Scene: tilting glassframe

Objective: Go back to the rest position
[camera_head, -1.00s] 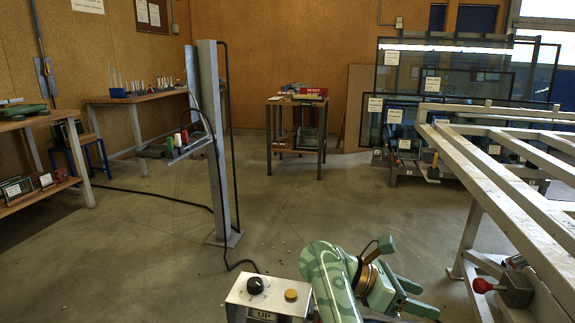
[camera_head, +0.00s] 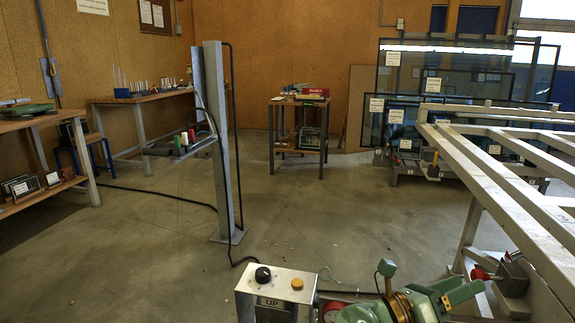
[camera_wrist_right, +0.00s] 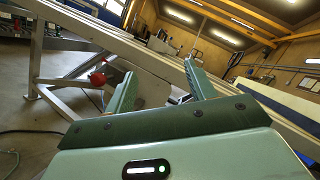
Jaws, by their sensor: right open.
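My right gripper (camera_head: 462,290) is low at the bottom right of the head view, just left of the tilting frame's leg. Its fingers stand apart with nothing between them. The right wrist view also shows the open fingers (camera_wrist_right: 160,90). The pale tilting frame (camera_head: 500,195) runs along the right side. Its red-knobbed lever (camera_head: 481,274) is close beyond the gripper; whether they touch cannot be told. The red knob also shows in the right wrist view (camera_wrist_right: 97,79), left of the fingers. My left gripper is not in view.
A control box marked UP (camera_head: 275,291) stands left of my right arm. A grey post (camera_head: 222,150) with a cable rises behind it. A small table (camera_head: 300,102), a bench (camera_head: 150,96) and racked glass panes (camera_head: 430,75) stand farther back. The middle floor is clear.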

